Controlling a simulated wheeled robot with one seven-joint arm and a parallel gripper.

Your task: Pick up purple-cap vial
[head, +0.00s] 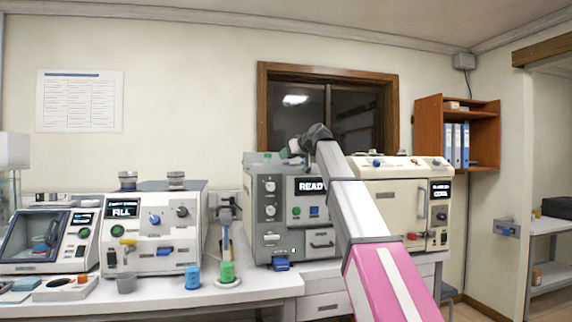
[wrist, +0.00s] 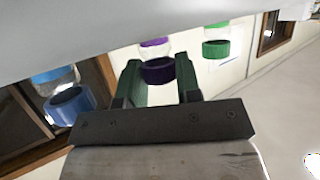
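The purple-cap vial (wrist: 158,70) is in the middle of the wrist view, in line with its neighbours, its cap between the fingertips of my gripper (wrist: 159,75). The cap fills the gap, with no clear space at either side. I cannot tell whether the fingers press on it. In the head view my gripper (head: 298,146) is small, above the top of the grey machine (head: 290,210) with the READY screen. The vial cannot be made out clearly there.
In the wrist view a blue-cap vial (wrist: 70,106) stands to the left and a green-cap vial (wrist: 215,49) to the right. In the head view a cream machine (head: 395,205) adjoins the grey one. Blue (head: 193,278) and green (head: 227,273) containers stand on the bench.

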